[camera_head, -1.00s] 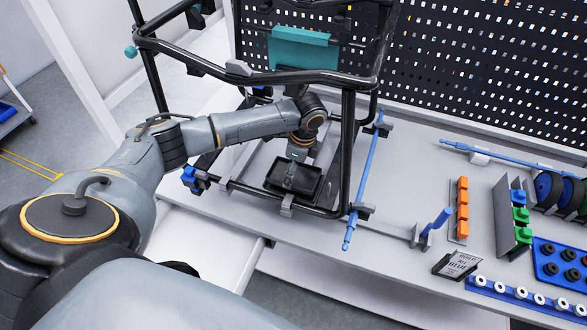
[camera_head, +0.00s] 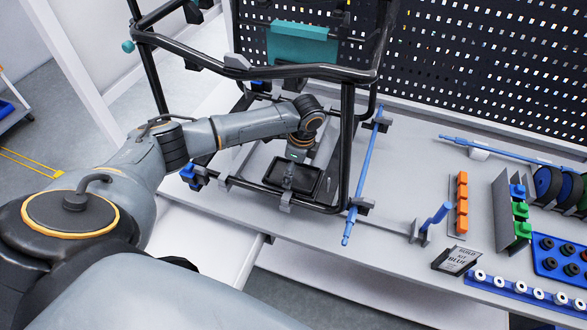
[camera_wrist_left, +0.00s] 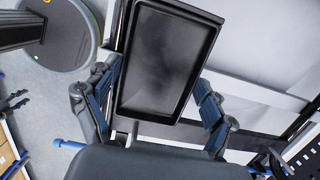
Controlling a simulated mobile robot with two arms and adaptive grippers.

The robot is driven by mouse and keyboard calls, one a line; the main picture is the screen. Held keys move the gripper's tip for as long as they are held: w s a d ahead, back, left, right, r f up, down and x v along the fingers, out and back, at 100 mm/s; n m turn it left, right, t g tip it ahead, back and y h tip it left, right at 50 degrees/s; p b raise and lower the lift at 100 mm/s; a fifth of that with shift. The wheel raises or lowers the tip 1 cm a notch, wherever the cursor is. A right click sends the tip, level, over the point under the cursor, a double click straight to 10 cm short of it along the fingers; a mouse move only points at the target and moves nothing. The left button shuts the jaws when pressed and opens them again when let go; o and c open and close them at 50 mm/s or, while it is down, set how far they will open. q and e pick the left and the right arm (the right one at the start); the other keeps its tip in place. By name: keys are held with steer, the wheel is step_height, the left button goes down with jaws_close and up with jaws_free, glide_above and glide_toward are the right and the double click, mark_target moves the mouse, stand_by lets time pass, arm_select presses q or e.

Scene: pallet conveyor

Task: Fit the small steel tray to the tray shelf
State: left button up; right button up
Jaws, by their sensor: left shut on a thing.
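The small dark steel tray (camera_head: 312,181) is low inside the black tube frame (camera_head: 346,150), just behind its lower front bar. It looks about level and empty. In the left wrist view the tray (camera_wrist_left: 165,60) fills the space between the two fingers. My left gripper (camera_wrist_left: 153,108) is shut on the tray, with one finger at each side. In the head view this gripper (camera_head: 293,168) hangs over the tray and its wrist hides the tray's back part. I cannot tell whether the tray touches the supports below it. My right gripper is not in view.
Grey clips (camera_head: 286,202) sit on the frame's lower front bar. Orange blocks (camera_head: 462,205), a small sign (camera_head: 458,260) and a blue parts tray (camera_head: 556,262) lie farther right. A perforated panel (camera_head: 470,70) closes the back.

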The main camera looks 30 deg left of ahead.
arm_select(q)
steer(key=o, duration=1.2)
steer(key=shift+c, duration=0.2)
